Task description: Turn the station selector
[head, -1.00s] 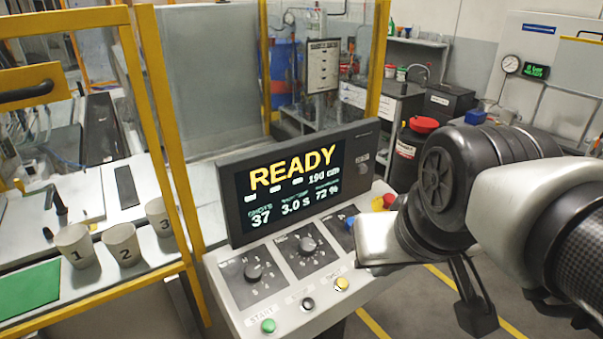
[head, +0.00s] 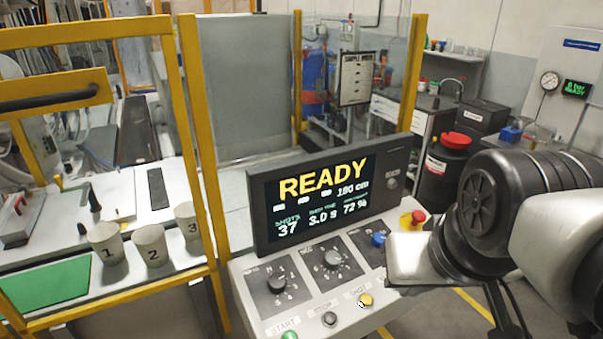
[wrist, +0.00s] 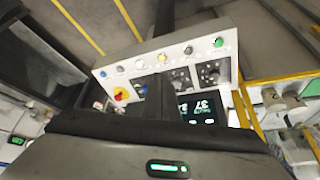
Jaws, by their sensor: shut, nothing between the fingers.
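The sloped grey control console (head: 250,318) carries several rotary knobs on dark square plates. A blue knob (head: 378,239) sits on the right plate, partly hidden by my arm. The plate labels are too small to read, so I cannot tell which knob is the station selector. In the wrist view the console is upside down, with the left knob (wrist: 212,71) visible. My gripper (wrist: 160,88) is shut and empty, apart from the left knob.
A screen (head: 325,196) reading READY stands behind the knobs. Along the front edge are green, dark and yellow (head: 366,300) buttons; a red emergency stop (head: 412,219) is at right. A yellow-framed guard (head: 195,130) and numbered cups (head: 150,245) stand at left.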

